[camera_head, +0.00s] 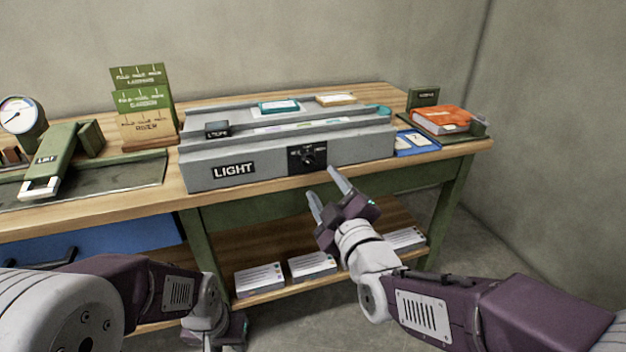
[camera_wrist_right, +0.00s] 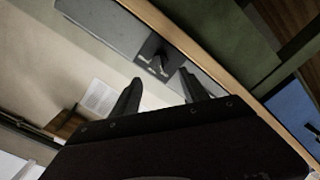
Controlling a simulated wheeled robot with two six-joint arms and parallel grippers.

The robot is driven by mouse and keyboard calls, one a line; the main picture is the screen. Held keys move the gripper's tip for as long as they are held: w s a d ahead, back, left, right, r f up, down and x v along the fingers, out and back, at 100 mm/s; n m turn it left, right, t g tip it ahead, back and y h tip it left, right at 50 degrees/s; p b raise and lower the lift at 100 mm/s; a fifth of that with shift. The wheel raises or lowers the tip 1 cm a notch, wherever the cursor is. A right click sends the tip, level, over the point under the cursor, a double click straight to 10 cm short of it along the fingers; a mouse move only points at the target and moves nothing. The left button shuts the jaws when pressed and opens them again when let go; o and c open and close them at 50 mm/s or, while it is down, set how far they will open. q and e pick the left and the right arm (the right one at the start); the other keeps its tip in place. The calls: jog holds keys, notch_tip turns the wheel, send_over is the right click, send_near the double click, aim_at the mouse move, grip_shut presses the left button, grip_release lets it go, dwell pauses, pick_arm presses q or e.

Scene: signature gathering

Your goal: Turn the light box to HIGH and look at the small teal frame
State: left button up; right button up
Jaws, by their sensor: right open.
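The grey light box (camera_head: 235,173), marked LIGHT, stands on the wooden bench. Its black dial (camera_head: 308,159) is on the front face; the small lettering around it is hard to read. The dial also shows in the right wrist view (camera_wrist_right: 158,62). The small teal frame (camera_head: 279,106) lies on top of the box towards the back. My right gripper (camera_head: 325,184) is open and empty, in front of and below the dial, apart from it. It also shows in the right wrist view (camera_wrist_right: 165,92). My left gripper (camera_head: 232,330) is low at the bottom; its jaws are not clear.
A wooden-edged frame (camera_head: 336,99) lies right of the teal one. Green and tan cards (camera_head: 148,105) and a green press (camera_head: 62,155) stand left. An orange book (camera_head: 440,119) and blue tray (camera_head: 417,143) sit right. Several white boxes (camera_head: 312,266) lie on the lower shelf.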

aim_at(310, 164)
jog(key=b+x, duration=0.2)
jog(key=x, duration=0.7)
jog(key=shift+f, duration=0.1)
grip_shut()
